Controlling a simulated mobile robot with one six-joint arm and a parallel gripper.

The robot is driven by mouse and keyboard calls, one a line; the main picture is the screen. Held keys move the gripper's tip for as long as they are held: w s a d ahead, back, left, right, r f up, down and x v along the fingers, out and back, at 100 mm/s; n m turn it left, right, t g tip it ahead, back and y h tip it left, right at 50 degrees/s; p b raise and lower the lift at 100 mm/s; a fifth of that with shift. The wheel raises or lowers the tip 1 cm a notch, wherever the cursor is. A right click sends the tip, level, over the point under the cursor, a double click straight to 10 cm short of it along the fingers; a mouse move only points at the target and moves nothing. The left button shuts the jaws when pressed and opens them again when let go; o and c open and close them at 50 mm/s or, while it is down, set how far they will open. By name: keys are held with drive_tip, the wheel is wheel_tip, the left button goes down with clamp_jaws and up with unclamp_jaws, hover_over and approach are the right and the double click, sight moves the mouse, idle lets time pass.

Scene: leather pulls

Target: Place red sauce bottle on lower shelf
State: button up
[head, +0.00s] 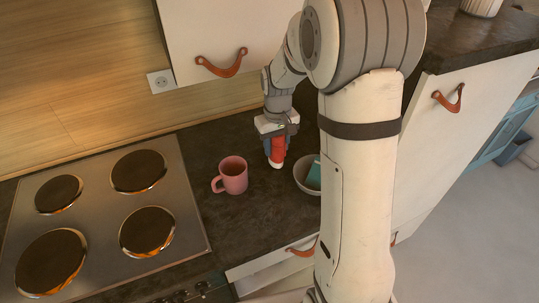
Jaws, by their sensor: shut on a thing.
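The red sauce bottle (277,149) has a red body and a pale lower end. It is in my gripper (276,140), which points down over the dark countertop in the middle of the view. My gripper is shut on the bottle, which is roughly upright between a pink mug and a bowl. Whether the bottle's lower end touches the counter, I cannot tell. No shelf that I can identify as the lower shelf shows in this view.
The pink mug (234,175) stands left of the bottle. The bowl (302,176), with a teal thing (314,175) in it, is to the right, partly hidden by my arm. A stove (105,200) is at left. A drawer (270,264) below the counter looks partly open.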

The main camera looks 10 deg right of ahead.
sight(276, 164)
wheel_tip(276, 164, down, 4)
drive_tip(key=shift+r+p, duration=0.1)
drive_tip(key=shift+p, duration=0.25)
drive_tip(key=shift+f+p, duration=0.4)
drive_tip(key=shift+f, duration=1.6)
drive_tip(key=shift+s, duration=0.1)
drive_tip(key=shift+f, duration=0.15)
drive_tip(key=o, duration=0.6)
